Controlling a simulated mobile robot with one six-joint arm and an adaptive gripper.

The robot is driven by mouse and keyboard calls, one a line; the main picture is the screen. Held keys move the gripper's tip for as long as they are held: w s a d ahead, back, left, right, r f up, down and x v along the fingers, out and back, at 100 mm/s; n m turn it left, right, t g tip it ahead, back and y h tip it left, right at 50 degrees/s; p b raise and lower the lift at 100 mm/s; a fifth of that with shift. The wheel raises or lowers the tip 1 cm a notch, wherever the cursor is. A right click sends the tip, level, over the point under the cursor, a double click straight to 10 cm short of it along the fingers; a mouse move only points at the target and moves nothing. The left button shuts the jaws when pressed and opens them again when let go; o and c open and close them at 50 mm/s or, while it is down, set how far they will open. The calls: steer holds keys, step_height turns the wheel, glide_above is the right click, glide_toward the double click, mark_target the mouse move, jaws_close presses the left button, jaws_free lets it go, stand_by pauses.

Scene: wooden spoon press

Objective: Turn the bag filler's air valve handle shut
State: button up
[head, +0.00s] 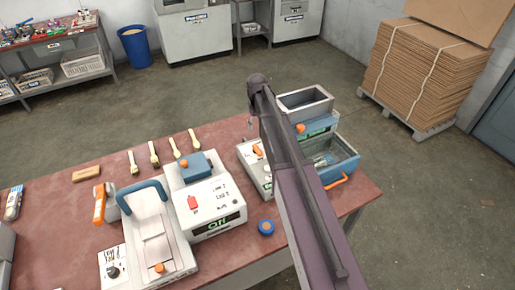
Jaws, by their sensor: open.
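A machine with an open grey hopper (305,103) and a blue-grey bin (335,165) stands at the right end of the red table, partly hidden by my arm; it looks like the bag filler. An orange handle (257,151) sits on the white box (252,168) at its left. Another orange handle (337,181) is on the front of the bin, and a small orange part (300,128) is near the hopper. I cannot tell for certain which one is the air valve handle, or its setting. My arm crosses in front of the machine; my gripper does not show.
A white machine with a green display (218,224) and a white press with a blue handle (150,232) stand left of it. Stacked cardboard (420,75) stands behind right.

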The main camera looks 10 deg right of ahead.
mark_target(257, 148)
steer(key=shift+f, duration=0.15)
step_height(257, 148, down, 13)
steer(key=b, duration=1.3)
steer(key=shift+f+b, duration=0.2)
steer(key=shift+b, duration=0.15)
jaws_close()
